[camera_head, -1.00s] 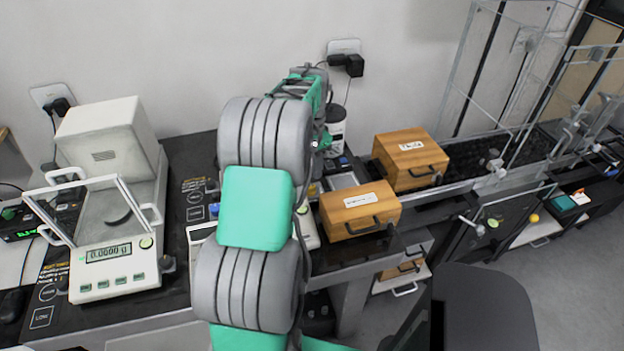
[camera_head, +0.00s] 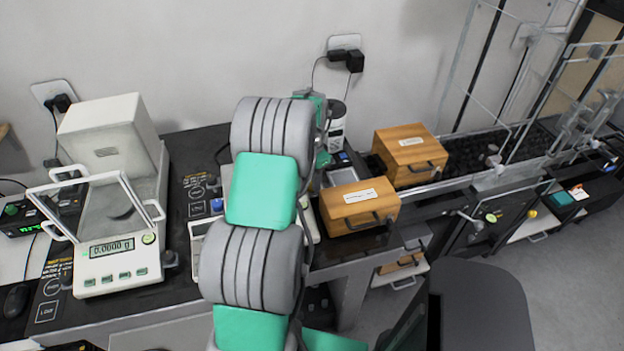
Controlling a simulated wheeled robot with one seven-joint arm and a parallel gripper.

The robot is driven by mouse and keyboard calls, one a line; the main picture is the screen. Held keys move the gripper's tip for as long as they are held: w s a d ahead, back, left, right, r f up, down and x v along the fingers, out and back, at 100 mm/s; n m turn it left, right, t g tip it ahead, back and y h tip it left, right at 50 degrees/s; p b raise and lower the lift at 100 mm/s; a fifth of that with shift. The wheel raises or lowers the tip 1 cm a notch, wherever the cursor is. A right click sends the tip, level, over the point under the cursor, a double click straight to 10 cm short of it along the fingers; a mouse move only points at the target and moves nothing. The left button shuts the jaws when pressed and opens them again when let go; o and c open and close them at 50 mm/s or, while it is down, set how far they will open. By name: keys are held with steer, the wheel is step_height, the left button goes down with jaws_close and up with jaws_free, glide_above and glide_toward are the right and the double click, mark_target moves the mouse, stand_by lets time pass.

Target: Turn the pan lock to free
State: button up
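An analytical balance (camera_head: 110,150) stands on the dark table at the left, its draft shield frame raised and tilted at the front. Its display (camera_head: 112,247) reads 0.0000 g. A small grey knob (camera_head: 170,259) sits at the balance's lower right side; I cannot tell whether it is the pan lock or which way it is turned. A second instrument (camera_head: 197,232) is mostly hidden behind my arm. My grey and green arm rises through the middle of the view. My gripper is hidden behind it.
Two wooden boxes, the nearer one (camera_head: 358,207) and the farther one (camera_head: 410,156), stand right of my arm. A white canister (camera_head: 337,127) is at the wall. A mouse (camera_head: 16,300) lies at the far left. A dark chair-like shape (camera_head: 482,305) fills the lower right.

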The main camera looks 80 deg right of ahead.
jaws_close()
steer(key=shift+f+m+b, duration=0.1)
steer(key=shift+m+b, duration=0.45)
steer(key=shift+m, duration=0.35)
steer(key=m, duration=0.2)
steer(key=shift+r+m+b, duration=0.2)
steer(key=shift+m+b, duration=0.1)
steer(key=shift+o, duration=2.2)
jaws_free()
step_height(320, 180, up, 8)
steer(key=shift+f+b, duration=0.1)
steer(key=shift+b, duration=0.5)
